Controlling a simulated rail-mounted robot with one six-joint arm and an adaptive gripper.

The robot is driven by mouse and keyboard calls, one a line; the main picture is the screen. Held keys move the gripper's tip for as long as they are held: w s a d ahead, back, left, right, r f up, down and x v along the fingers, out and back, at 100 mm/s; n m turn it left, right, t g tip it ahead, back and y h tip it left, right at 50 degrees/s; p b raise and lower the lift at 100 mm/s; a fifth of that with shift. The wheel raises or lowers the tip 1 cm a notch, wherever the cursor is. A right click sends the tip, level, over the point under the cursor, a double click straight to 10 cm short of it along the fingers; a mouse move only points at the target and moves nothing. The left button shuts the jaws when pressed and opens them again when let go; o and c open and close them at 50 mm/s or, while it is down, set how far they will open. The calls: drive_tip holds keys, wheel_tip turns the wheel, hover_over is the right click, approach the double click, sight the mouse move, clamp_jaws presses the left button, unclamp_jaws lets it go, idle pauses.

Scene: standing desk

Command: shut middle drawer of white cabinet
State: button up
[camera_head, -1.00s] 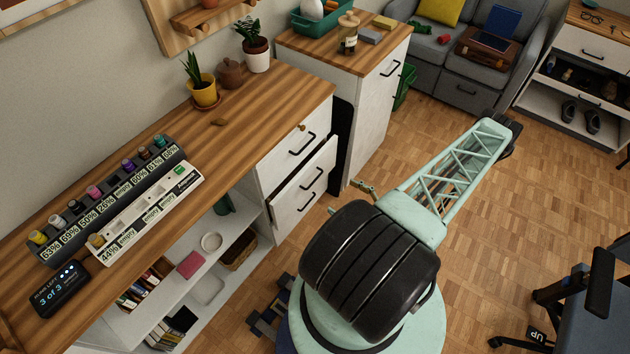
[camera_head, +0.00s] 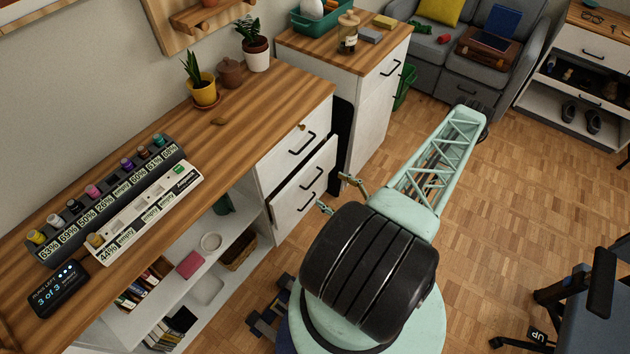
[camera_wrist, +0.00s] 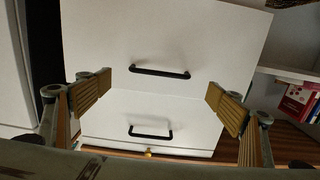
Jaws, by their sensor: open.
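The white cabinet (camera_head: 262,178) stands under the far end of the wooden desk. Its middle drawer (camera_head: 290,208) is pulled out, its front standing forward of the top drawer (camera_head: 283,155). In the wrist view, which looks upside down, the middle drawer front (camera_wrist: 210,45) with its black handle (camera_wrist: 160,71) fills the upper middle. The top drawer's face (camera_wrist: 110,125) shows below it. My gripper (camera_head: 338,194) is just right of the drawer front. Its fingers are wide apart and empty in the wrist view (camera_wrist: 160,96), on either side of the handle. Contact cannot be told.
Open shelves (camera_head: 190,265) with books and bowls lie left of the cabinet. A second white cabinet (camera_head: 372,120) stands behind, past a dark gap. An office chair (camera_head: 580,300) is at right. The parquet floor (camera_head: 520,210) is clear in between.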

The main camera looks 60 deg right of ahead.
sight(315, 180)
drive_tip(key=shift+w+d+b, duration=0.2)
drive_tip(key=shift+w+b, duration=0.25)
drive_tip(key=shift+w, duration=3.45)
drive_tip(key=shift+c, duration=0.4)
